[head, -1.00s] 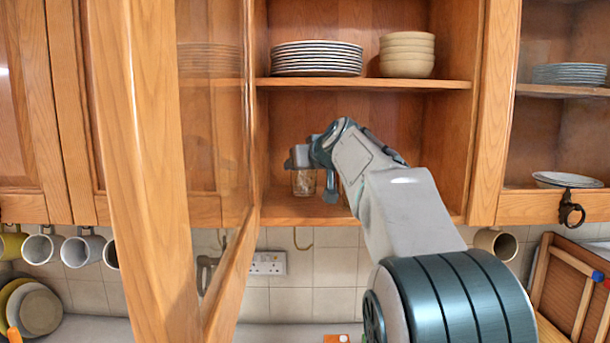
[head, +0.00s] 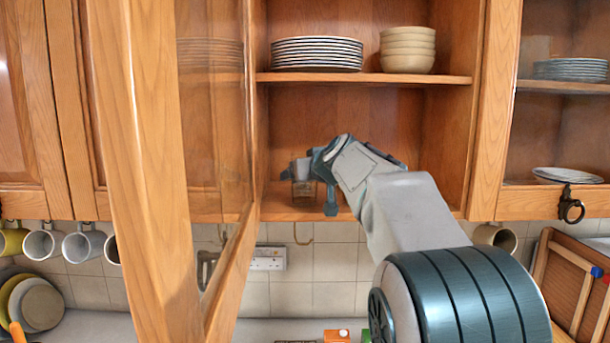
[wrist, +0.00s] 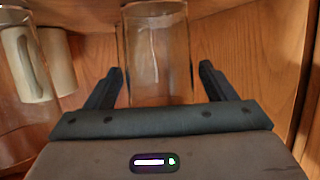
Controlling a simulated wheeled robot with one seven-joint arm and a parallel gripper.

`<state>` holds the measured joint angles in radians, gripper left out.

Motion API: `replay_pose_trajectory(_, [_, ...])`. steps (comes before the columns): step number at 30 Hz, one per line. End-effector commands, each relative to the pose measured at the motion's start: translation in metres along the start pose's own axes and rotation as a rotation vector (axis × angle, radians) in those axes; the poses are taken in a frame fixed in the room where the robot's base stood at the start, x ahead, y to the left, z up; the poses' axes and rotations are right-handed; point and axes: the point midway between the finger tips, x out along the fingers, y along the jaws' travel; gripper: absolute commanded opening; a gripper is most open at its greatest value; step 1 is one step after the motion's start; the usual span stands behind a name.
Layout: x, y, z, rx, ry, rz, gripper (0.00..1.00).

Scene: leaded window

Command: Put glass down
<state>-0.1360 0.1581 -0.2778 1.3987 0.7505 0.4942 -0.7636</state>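A clear drinking glass (wrist: 156,60) is in the wrist view, upright between the two fingers of my gripper (wrist: 160,78). The left finger is very close to the glass, and a narrow gap shows between the right finger and the glass. My gripper looks open. In the head view my gripper (head: 306,172) is low inside the open cupboard, just above its bottom shelf (head: 285,210). The glass (head: 303,190) shows there only in part, below and behind the gripper. Whether its base touches the shelf is hard to see.
Mugs or cups (wrist: 25,65) stand to the left in the wrist view. Striped plates (head: 317,54) and stacked bowls (head: 407,50) sit on the upper shelf (head: 365,77). The open glazed door (head: 150,170) stands left of my arm. The cupboard's side wall is close right of my gripper in the wrist view.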

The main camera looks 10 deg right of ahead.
Motion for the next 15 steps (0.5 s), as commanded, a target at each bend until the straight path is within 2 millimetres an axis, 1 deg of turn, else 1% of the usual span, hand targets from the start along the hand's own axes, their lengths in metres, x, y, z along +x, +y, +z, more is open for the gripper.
replay_pose_trajectory(7, [-0.003, 0.000, -0.004, 0.000, 0.001, 0.000, 0.77])
replay_pose_trajectory(11, [-0.023, 0.000, -0.001, 0.000, 0.004, -0.001, 0.77])
replay_pose_trajectory(15, [-0.053, 0.000, -0.001, 0.000, 0.004, 0.000, 0.77])
